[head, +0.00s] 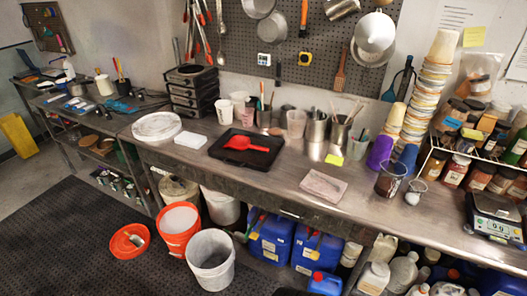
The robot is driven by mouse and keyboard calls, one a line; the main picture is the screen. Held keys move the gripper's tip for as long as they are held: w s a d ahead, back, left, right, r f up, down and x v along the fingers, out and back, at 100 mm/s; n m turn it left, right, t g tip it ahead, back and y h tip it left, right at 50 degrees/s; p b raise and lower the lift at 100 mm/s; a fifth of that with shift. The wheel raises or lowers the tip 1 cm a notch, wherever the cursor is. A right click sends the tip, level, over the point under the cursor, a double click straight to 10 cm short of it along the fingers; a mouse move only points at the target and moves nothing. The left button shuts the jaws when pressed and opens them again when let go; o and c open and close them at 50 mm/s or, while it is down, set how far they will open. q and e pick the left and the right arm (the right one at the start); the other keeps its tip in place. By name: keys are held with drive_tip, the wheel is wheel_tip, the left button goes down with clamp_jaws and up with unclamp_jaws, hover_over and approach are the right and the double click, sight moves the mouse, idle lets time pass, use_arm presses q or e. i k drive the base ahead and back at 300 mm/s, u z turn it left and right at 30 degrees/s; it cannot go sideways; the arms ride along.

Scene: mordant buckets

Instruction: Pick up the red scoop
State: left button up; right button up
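The red scoop (243,143) lies in a shallow black tray (217,152) on the steel bench, left of the middle of the head view. Its bowl is toward the left and its handle points right. Nothing covers it. Neither of my grippers shows in the head view.
Behind the tray stand white cups (224,110) and metal cans of tools (317,126). A white block (190,140) and a round white lid (156,126) are to its left. Buckets (211,262) stand below.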

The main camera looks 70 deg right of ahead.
sight(238, 143)
drive_tip(key=k, duration=0.7)
drive_tip(key=z, duration=1.75)
drive_tip(key=i, duration=0.15)
drive_tip(key=u, duration=0.05)
